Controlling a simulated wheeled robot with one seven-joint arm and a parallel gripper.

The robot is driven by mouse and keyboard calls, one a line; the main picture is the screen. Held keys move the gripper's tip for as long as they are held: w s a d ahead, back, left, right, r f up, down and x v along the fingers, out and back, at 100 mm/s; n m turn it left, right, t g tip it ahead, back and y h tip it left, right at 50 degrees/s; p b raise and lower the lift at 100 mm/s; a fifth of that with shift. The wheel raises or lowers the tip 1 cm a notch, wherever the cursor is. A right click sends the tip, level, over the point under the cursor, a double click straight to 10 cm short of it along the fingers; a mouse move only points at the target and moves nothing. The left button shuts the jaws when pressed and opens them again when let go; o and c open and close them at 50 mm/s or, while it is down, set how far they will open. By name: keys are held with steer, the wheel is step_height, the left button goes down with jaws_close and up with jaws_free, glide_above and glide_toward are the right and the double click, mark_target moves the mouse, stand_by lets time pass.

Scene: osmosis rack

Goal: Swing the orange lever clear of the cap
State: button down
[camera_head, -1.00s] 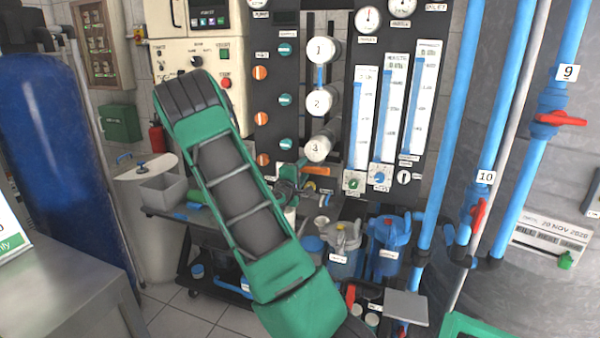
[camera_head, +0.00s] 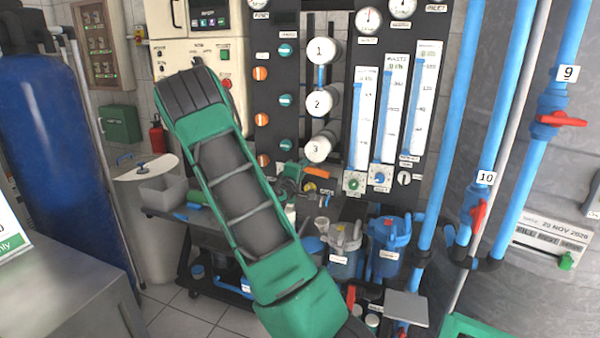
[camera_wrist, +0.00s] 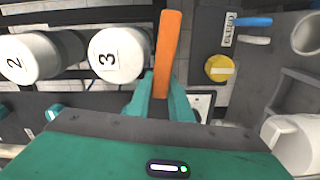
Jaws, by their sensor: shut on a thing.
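The orange lever (camera_wrist: 166,48) stands between my gripper's fingers in the wrist view and runs upward from them. My gripper (camera_wrist: 161,98) is shut on the lever's lower part. The white cap numbered 3 (camera_wrist: 117,54) is just left of the lever, with a narrow gap showing between them. In the head view the lever (camera_head: 317,172) lies just below cap 3 (camera_head: 318,149), tilted down to the right. My gripper (camera_head: 294,180) is small there and partly behind my arm. The lever's pivot is not clearly visible.
Cap 2 (camera_wrist: 28,58) is left of cap 3 in the wrist view. A yellow round knob (camera_wrist: 218,68) is right of the lever.

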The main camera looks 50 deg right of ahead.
steer(key=shift+f, duration=0.1)
steer(key=c, duration=1.6)
jaws_free()
